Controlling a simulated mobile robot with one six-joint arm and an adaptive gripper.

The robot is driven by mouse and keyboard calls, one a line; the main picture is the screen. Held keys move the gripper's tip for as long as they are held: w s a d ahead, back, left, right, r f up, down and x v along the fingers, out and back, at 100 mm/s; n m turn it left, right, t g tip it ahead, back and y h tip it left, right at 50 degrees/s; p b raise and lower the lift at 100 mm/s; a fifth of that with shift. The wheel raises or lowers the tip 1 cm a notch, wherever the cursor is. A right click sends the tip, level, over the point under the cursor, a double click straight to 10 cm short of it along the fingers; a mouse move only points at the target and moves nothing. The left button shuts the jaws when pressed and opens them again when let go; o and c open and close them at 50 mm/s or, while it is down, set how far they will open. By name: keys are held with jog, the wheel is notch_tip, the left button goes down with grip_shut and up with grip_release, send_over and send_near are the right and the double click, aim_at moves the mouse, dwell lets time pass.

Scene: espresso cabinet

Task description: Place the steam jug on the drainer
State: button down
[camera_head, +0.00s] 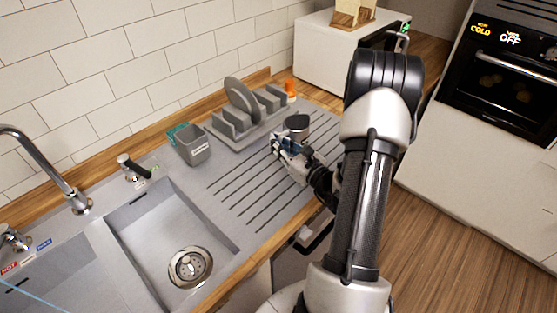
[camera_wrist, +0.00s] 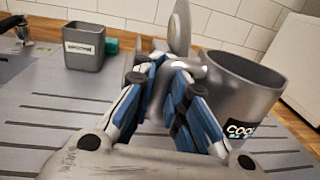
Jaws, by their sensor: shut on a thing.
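The steam jug (camera_head: 298,124) is a grey metal cup with a dark inside. It is upright over the right part of the ridged drainer (camera_head: 232,187), beside the dish rack. In the wrist view the steam jug (camera_wrist: 243,88) is at the right, with a "COOL" label on its side. My gripper (camera_head: 279,143) is shut on the jug at its handle side, and its blue-padded fingers (camera_wrist: 168,70) hide part of the handle. I cannot tell whether the jug's base touches the drainer.
A grey dish rack (camera_head: 243,122) with a plate stands behind the drainer. A grey labelled container (camera_head: 190,146) is left of it, and an orange bottle (camera_head: 290,88) is at the back. The sink basin (camera_head: 160,225) opens at left. The front drainer grooves are clear.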

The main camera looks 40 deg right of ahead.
jog(key=shift+f+b, duration=0.75)
jog(key=shift+f, duration=1.75)
jog(key=shift+f, duration=0.2)
jog(key=c, duration=1.6)
grip_release()
jog(key=shift+r, duration=0.1)
jog(key=shift+s+r, duration=0.1)
jog(key=shift+r, duration=0.1)
jog(key=s, duration=0.4)
jog(key=s+p, duration=0.1)
jog(key=s, duration=0.3)
jog(key=s+p, duration=0.1)
jog(key=s, duration=0.3)
jog(key=shift+a+f, duration=0.1)
jog(key=shift+a, duration=0.15)
